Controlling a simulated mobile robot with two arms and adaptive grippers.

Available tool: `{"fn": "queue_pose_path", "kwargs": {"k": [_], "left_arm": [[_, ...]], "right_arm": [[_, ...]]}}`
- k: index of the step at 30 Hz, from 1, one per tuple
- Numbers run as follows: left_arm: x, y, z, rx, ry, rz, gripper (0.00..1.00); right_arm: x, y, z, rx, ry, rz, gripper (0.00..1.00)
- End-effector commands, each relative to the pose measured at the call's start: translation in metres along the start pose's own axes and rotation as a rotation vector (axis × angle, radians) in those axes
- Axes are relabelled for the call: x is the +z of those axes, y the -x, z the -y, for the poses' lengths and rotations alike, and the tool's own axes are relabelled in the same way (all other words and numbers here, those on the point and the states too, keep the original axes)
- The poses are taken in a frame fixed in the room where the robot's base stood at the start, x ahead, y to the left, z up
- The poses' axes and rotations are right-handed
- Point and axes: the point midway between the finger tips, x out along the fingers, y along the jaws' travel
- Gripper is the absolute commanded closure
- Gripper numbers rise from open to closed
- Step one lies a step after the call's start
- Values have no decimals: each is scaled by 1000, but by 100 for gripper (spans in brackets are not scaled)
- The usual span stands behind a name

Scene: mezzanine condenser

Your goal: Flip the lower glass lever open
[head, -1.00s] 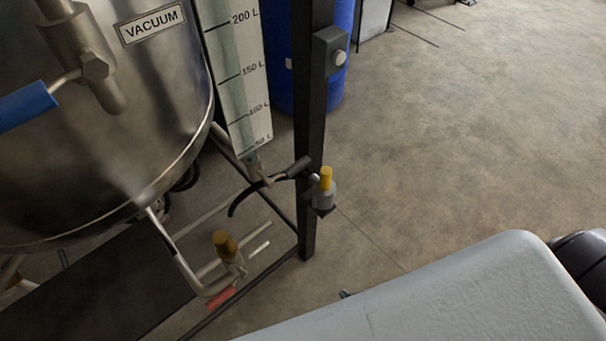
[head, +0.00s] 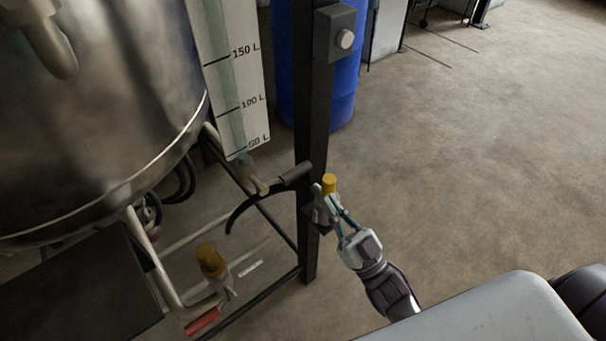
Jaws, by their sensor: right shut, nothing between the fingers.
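The lower glass fitting (head: 257,186) sits at the foot of the sight glass (head: 232,110). A lever with a thick black grip (head: 297,175) runs from it to the right, its end in front of the dark post. My right gripper (head: 324,196) comes up from the lower right. It is shut and empty, its fingertips at the grey fitting with a yellow cap (head: 329,184) on the post, just right of the black grip. The fingers partly hide that fitting; I cannot tell whether they touch it. My left gripper is out of view.
The dark post (head: 308,120) stands beside the lever and carries a grey box with a round button (head: 345,39). A steel tank (head: 100,110) fills the left. A brass-topped valve with red handle (head: 203,321) is lower left. Open floor (head: 470,170) lies right.

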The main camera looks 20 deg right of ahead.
Motion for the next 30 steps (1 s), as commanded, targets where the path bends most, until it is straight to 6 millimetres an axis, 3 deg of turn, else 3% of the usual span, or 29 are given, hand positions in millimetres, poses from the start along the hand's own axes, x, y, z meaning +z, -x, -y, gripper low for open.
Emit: {"fn": "queue_pose_path", "kwargs": {"k": [8, 20, 21, 24, 30], "left_arm": [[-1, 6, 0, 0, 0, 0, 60], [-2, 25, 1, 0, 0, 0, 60], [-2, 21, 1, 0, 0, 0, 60], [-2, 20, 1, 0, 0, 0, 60], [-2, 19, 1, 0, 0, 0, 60]], "right_arm": [[-2, -23, 0, -1, 1, -2, 100], [-2, -106, 0, 0, 0, -2, 100], [12, -98, 0, 2, -1, 7, 100], [25, -92, 0, 2, -1, 5, 100], [38, -88, 0, 1, 0, 2, 100]]}}
